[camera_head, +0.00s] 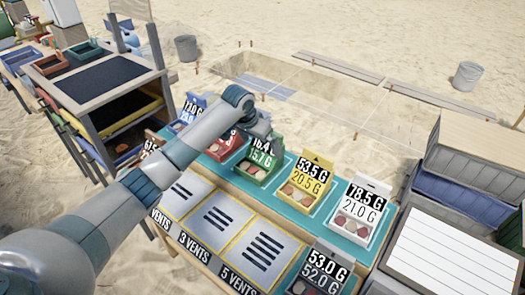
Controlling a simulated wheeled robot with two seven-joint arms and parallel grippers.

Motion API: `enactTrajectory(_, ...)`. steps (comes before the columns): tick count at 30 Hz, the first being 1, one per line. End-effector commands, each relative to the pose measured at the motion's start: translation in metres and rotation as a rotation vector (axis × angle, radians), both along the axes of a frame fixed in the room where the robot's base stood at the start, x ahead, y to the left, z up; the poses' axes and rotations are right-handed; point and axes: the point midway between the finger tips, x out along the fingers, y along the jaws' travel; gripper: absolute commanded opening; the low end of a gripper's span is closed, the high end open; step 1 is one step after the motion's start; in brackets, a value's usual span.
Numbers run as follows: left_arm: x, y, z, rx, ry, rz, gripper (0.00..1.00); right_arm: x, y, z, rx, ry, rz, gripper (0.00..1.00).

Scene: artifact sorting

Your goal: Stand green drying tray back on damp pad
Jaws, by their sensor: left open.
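The green drying tray (259,172) stands upright on a long teal strip (284,207), in a row with other trays. Its label reads 16.4 over 15.7 G, and small round pieces show at its front. I cannot tell for sure whether the teal strip is the damp pad. My left gripper (261,131) is open, right at the top of the green tray, and partly covers its upper edge. Its fingers are small here, and I cannot tell whether they touch the tray. My right gripper is not in view.
Red (222,147), yellow (304,189) and white (353,226) trays stand close beside the green one. Flat vent-marked panels (221,222) lie in front. A grey tray (317,273) stands at the front right. Stacked crates (461,198) are at the right, a dark-topped cabinet (101,82) at the left.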

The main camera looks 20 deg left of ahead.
Motion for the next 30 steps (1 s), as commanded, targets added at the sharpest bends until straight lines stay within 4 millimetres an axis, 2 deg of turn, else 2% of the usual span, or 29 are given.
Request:
enactTrajectory(6,-0.014,0.005,0.036,0.001,-0.002,-0.001,1.0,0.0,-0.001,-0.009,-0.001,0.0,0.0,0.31)
enactTrajectory(12,-0.023,0.009,0.059,0.002,-0.002,0.0,1.0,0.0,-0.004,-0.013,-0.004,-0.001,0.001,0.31)
enactTrajectory(18,-0.026,0.01,0.066,0.0,0.001,0.0,1.0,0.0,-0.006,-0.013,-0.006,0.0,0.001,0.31)
enactTrajectory(30,-0.026,0.01,0.066,0.001,0.001,0.0,1.0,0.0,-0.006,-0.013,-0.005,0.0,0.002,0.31)
